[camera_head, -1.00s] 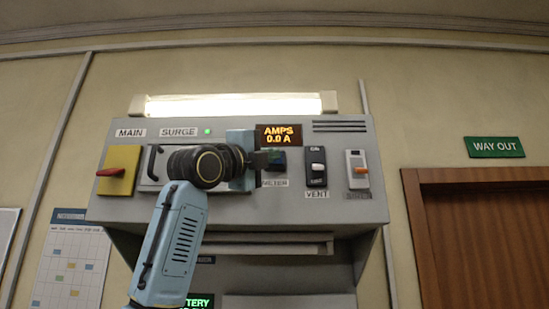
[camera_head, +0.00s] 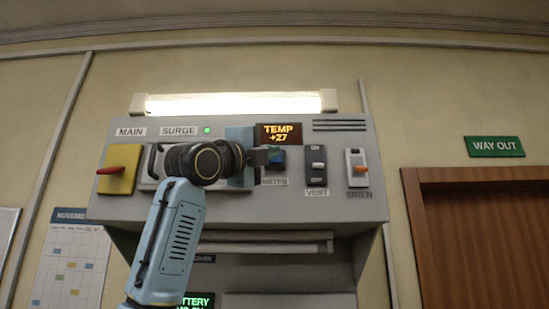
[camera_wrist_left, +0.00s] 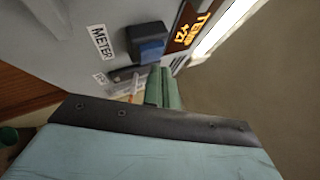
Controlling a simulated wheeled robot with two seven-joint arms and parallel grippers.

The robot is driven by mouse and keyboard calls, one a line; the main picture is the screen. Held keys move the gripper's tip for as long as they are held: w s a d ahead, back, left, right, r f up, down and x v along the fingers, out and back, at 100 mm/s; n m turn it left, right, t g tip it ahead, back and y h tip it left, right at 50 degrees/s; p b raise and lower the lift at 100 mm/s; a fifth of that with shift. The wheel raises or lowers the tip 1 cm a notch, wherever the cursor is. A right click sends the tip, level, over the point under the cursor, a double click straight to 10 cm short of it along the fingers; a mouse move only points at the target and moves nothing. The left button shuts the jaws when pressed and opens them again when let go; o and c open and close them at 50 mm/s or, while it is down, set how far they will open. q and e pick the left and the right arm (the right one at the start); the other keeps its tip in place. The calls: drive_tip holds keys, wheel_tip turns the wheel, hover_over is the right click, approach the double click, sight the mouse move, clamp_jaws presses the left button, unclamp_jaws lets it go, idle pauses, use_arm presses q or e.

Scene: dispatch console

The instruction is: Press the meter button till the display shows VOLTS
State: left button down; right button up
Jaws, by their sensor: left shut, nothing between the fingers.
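The meter display (camera_head: 279,134) reads TEMP +27 in orange letters; it also shows at a slant in the wrist view (camera_wrist_left: 190,27). The blue meter button (camera_head: 277,158) sits in a dark housing below it, above the METER label (camera_head: 274,182). In the wrist view the button (camera_wrist_left: 151,50) is in plain sight. My left gripper (camera_head: 262,157) is shut and empty, its tips just left of the button in the head view. In the wrist view its fingers (camera_wrist_left: 163,88) are close to the button, with a small gap in the picture. My right gripper is not in view.
On the same panel are a red-handled MAIN switch (camera_head: 117,171) at the left, a VENT rocker (camera_head: 316,165) and an orange-lever switch (camera_head: 358,168) right of the meter. A lit lamp (camera_head: 235,103) runs along the top. A brown door (camera_head: 480,240) stands at the right.

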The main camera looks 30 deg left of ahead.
use_arm(q)
drive_tip(key=shift+s+d, duration=0.1)
drive_tip(key=shift+s, duration=0.05)
drive_tip(key=s+d, duration=0.1)
drive_tip(key=s+b, duration=0.1)
drive_tip(key=s+d, duration=0.1)
drive_tip(key=s, duration=0.1)
drive_tip(key=shift+d, duration=0.3)
idle(0.7)
